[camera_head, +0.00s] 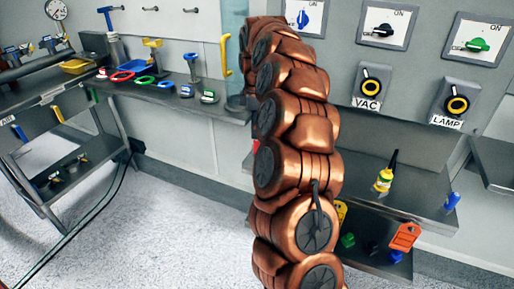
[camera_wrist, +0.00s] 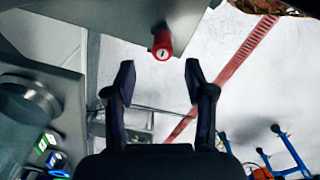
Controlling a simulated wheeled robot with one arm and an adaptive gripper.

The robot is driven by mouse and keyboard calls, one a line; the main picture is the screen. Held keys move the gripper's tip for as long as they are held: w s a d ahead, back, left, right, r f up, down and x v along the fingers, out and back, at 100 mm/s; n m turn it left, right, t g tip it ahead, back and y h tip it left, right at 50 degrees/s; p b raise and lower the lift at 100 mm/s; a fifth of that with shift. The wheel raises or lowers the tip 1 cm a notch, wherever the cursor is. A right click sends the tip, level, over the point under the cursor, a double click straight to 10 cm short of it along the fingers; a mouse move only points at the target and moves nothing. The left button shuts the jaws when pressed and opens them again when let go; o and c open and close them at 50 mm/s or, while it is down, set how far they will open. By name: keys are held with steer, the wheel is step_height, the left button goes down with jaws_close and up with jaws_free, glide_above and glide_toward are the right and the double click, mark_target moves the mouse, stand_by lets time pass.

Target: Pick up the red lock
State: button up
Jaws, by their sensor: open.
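In the wrist view a red lock (camera_wrist: 162,44), a short cylinder with a pale mark on its end, sticks out at the edge of a grey surface. My gripper (camera_wrist: 159,75) is open and empty. The lock lies just beyond the fingertips, roughly in line with the gap between them and apart from both fingers. In the head view a small patch of red (camera_head: 255,146) shows at the left edge of my arm; it may be the same lock, mostly hidden. My gripper is hidden behind my copper-coloured arm there.
In the wrist view a grey cylinder (camera_wrist: 28,103) stands at the left, and blue-handled items (camera_wrist: 288,145) lie lower right. Tools line a bench (camera_head: 222,112) at left.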

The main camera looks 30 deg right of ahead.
mark_target(258, 145)
steer(key=shift+s+d+f+p, duration=0.15)
steer(key=shift+f+p, duration=0.1)
steer(key=shift+f, duration=1.55)
steer(key=shift+s+a+f+p, duration=0.1)
steer(key=shift+s+f+p, duration=0.1)
steer(key=shift+f, duration=1.55)
jaws_close()
